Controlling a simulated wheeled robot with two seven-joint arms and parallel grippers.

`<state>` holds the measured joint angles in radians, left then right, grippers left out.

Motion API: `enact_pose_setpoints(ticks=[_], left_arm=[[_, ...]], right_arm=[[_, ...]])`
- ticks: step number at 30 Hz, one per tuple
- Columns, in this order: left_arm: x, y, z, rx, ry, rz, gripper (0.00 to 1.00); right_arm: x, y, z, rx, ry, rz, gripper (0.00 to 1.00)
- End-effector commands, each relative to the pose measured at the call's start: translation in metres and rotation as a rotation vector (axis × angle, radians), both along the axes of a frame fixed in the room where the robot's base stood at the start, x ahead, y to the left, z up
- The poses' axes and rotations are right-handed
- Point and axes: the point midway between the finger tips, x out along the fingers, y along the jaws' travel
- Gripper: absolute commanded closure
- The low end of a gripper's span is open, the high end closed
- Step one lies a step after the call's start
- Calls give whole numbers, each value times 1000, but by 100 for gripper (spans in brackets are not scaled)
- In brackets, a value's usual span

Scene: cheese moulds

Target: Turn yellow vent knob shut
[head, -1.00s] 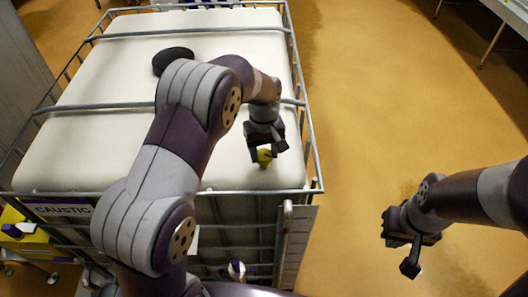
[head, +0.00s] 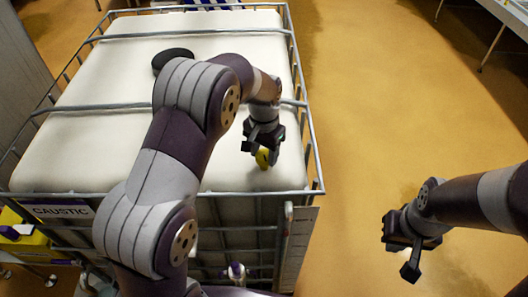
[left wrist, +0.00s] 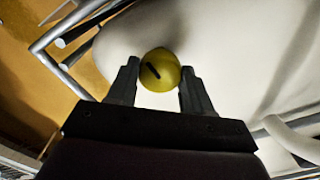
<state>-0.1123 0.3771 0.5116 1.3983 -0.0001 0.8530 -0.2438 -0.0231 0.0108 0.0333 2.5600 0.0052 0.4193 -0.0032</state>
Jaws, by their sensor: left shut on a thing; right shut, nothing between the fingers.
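The yellow vent knob (head: 262,158) stands on top of the white tank near its front right corner. It also shows in the left wrist view (left wrist: 160,72), round, with a dark slot-like mark slanting across its face. My left gripper (head: 264,152) is over the knob from above, shut on it, with one finger on each side (left wrist: 160,88). The gripper partly hides the knob in the head view. My right gripper (head: 408,258) is shut and empty, in the air over the floor at the right, well away from the tank.
The white tank (head: 120,90) sits in a grey metal cage whose bars (head: 305,130) run close to the knob. A black lid (head: 172,58) is further back on top. A "CAUSTIC" label (head: 60,211) is at the front left. The orange floor at the right is open.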

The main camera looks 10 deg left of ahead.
Motion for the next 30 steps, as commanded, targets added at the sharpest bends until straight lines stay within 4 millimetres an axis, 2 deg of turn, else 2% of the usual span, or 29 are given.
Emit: enact_pose_setpoints(ticks=[10,27,28,30], left_arm=[[-3,0,-4,0,11,-138,80],[-3,0,-4,0,12,-166,80],[-3,0,-4,0,12,-166,43],[-3,0,-4,0,11,-166,24]], right_arm=[[0,0,-2,0,0,0,100],[0,0,-2,0,0,0,100],[0,0,-2,0,0,0,100],[0,0,-2,0,0,0,100]])
